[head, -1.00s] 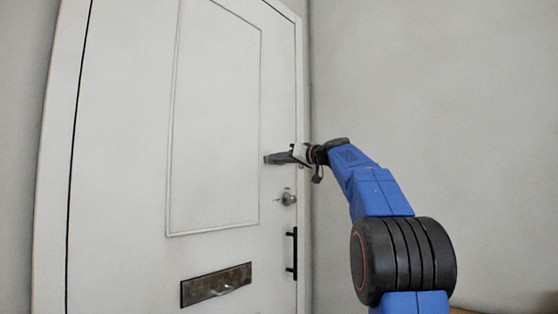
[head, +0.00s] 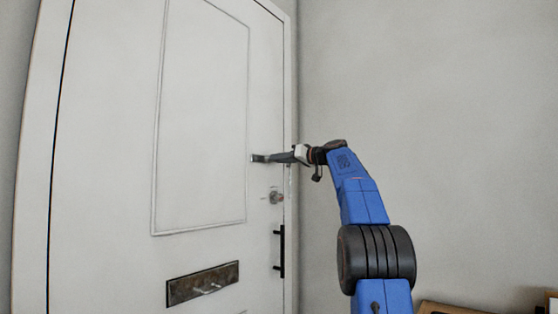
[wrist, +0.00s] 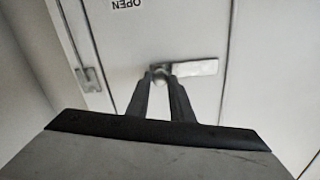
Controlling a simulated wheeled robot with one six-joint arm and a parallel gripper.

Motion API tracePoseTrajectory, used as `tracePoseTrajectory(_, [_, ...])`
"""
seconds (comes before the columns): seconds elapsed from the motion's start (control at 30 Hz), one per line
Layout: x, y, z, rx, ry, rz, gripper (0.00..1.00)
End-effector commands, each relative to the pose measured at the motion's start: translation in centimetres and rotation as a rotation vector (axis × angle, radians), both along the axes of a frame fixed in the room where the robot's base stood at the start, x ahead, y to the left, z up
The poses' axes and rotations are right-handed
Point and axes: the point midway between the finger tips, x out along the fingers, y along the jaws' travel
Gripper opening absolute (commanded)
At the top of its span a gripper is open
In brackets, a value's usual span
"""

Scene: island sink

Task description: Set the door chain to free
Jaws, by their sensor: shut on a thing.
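My gripper (head: 258,158) reaches the white door's face (head: 205,110), above the round lock. In the wrist view my gripper (wrist: 160,80) has its two dark fingers shut on a small metal knob (wrist: 160,72). The knob is at the left end of a pale metal plate (wrist: 200,68) on the door, which I take to be the door chain's track. A small metal bracket (wrist: 90,79) is on the frame side to the left. I cannot make out chain links. In the head view my gripper hides the knob and most of the plate.
Below my gripper are a round lock (head: 276,197), a black pull handle (head: 282,251) and a mail slot (head: 202,283). Wooden furniture (head: 450,307) is at the lower right. The grey wall right of the door is bare.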

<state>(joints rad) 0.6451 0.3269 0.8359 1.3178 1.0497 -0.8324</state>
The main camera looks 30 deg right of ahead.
Motion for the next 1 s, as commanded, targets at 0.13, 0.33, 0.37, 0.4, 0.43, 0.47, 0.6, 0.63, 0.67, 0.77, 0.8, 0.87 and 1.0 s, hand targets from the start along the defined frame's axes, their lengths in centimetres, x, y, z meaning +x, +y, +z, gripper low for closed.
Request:
tracePoseTrajectory(0.13, [0.0, -0.2, 0.1, 0.001, -0.003, -0.006, 0.4])
tracePoseTrajectory(0.33, [0.0, -0.2, 0.1, 0.001, -0.003, -0.005, 0.4])
tracePoseTrajectory(0.37, [0.0, -0.2, 0.1, 0.001, -0.003, -0.005, 0.4])
tracePoseTrajectory(0.4, [0.0, -0.2, 0.1, 0.001, -0.002, -0.005, 0.4])
tracePoseTrajectory(0.43, [-0.1, -0.2, 0.1, 0.001, -0.002, -0.005, 0.4])
tracePoseTrajectory(0.47, [-0.2, -0.3, 0.1, 0.001, -0.002, -0.005, 0.4])
tracePoseTrajectory(0.6, [-1.5, -0.8, 0.1, 0.002, -0.002, -0.007, 0.4])
tracePoseTrajectory(0.63, [-2.0, -1.0, 0.1, 0.002, -0.003, -0.007, 0.4])
tracePoseTrajectory(0.67, [-2.5, -1.1, 0.2, 0.001, -0.003, -0.007, 0.4])
tracePoseTrajectory(0.77, [-4.3, -1.8, 0.1, 0.002, -0.002, -0.008, 0.4])
tracePoseTrajectory(0.8, [-5.1, -2.0, 0.1, 0.002, -0.003, -0.007, 0.4])
tracePoseTrajectory(0.87, [-6.2, -2.5, 0.1, 0.001, -0.002, -0.008, 0.4])
tracePoseTrajectory(1.0, [-8.8, -3.4, 0.1, 0.002, -0.003, -0.007, 0.4])
